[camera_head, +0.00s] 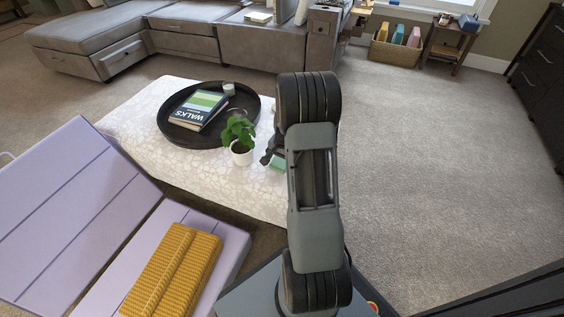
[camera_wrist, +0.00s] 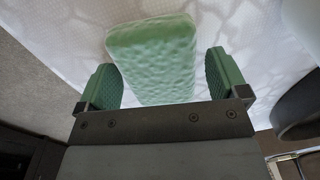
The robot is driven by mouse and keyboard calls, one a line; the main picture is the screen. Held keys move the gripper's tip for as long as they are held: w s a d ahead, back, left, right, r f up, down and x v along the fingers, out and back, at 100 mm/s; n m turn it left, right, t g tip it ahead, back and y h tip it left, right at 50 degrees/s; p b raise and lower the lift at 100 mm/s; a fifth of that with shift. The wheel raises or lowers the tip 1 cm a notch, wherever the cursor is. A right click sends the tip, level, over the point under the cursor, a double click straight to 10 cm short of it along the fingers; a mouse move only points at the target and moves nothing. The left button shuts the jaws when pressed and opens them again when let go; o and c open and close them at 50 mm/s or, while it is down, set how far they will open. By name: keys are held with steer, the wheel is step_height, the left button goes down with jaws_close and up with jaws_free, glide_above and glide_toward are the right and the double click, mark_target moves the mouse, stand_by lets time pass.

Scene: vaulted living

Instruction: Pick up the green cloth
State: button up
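The green cloth (camera_wrist: 152,60) looks like a thick, rounded, folded block with a dimpled surface. It lies on the white patterned table covering. In the head view, only a small part of the cloth (camera_head: 278,164) shows, beside my arm and near the white plant pot. My gripper (camera_wrist: 162,70) is open over the cloth, with one green-padded finger to each side of it. Gaps show between the cloth and both fingers. The cloth's near end meets the gripper's dark bar in the picture, and I cannot tell whether they touch. In the head view, my arm hides most of my gripper (camera_head: 270,157).
A potted plant (camera_head: 242,158) stands close left of my gripper. Behind it, a round black tray (camera_head: 178,138) holds a book (camera_head: 199,108) and a small cup (camera_head: 229,89). A lilac chair (camera_head: 70,205) with a yellow cushion (camera_head: 172,270) is at front left. Open carpet lies right.

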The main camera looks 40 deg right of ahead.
mark_target(280, 159)
steer(key=c, duration=0.8)
steer(key=shift+r, duration=0.15)
steer(key=shift+r+p, duration=0.6)
step_height(280, 159, up, 3)
steer(key=shift+a+f+p, duration=0.15)
steer(key=shift+p, duration=0.75)
steer(key=shift+s+a+r+p, duration=0.3)
steer(key=shift+a+r+p, duration=0.65)
steer(key=shift+a+r, duration=0.95)
steer(key=shift+s+a+r+p, duration=0.25)
steer(key=shift+a+r+p, duration=0.75)
steer(key=shift+a, duration=1.65)
steer(key=shift+s+a+r+p, duration=0.3)
steer(key=shift+a+r+p, duration=0.55)
steer(key=shift+a+r, duration=1.05)
steer(key=shift+a+f, duration=0.35)
